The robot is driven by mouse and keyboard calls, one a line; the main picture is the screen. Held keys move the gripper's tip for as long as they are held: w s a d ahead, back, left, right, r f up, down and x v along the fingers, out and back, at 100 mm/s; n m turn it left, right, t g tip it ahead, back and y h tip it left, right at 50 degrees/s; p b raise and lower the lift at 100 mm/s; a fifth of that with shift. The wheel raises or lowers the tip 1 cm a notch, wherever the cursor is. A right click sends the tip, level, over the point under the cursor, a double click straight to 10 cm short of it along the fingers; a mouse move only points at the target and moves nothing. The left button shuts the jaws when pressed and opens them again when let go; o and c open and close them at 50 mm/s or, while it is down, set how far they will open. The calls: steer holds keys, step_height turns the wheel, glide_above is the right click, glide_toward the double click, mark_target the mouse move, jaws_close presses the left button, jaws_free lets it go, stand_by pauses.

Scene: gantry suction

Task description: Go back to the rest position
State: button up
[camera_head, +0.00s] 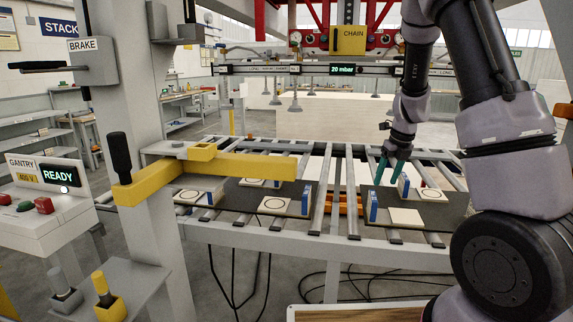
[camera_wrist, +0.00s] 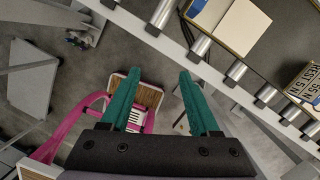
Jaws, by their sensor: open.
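My gripper (camera_head: 388,170) has two teal fingers and hangs above the right part of the roller conveyor (camera_head: 345,235) in the head view. In the wrist view my gripper (camera_wrist: 172,82) has its fingers spread apart with nothing between them. Below the fingers that view shows grey floor and a wooden-edged object with a pink tube. My arm comes down from the upper right of the head view.
Dark trays with pale blocks, one tray (camera_head: 455,212) at right, lie on the rollers. A yellow lever (camera_head: 240,166) juts over the conveyor's left. A gantry console (camera_head: 40,210) reads READY. A 20 mbar display (camera_head: 343,69) hangs behind. Cables lie on the floor.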

steer(key=s+a+r+n+t+y, duration=0.1)
steer(key=s+a+r+n, duration=0.1)
steer(key=s+r+n, duration=0.45)
steer(key=s+a+r+n+t+y, duration=0.1)
steer(key=s+a+r+n, duration=0.25)
steer(key=r+n, duration=0.55)
steer(key=s+r+n+t, duration=0.1)
steer(key=s+r+n, duration=0.4)
steer(key=s, duration=0.3)
steer(key=s+r+n+t+h, duration=0.1)
steer(key=s+r+n+t, duration=0.1)
steer(key=s+r+n, duration=0.2)
steer(key=s+n, duration=0.3)
steer(key=n, duration=0.1)
steer(key=shift+s+a+r, duration=0.35)
steer(key=shift+s+r, duration=0.05)
steer(key=shift+n, duration=0.25)
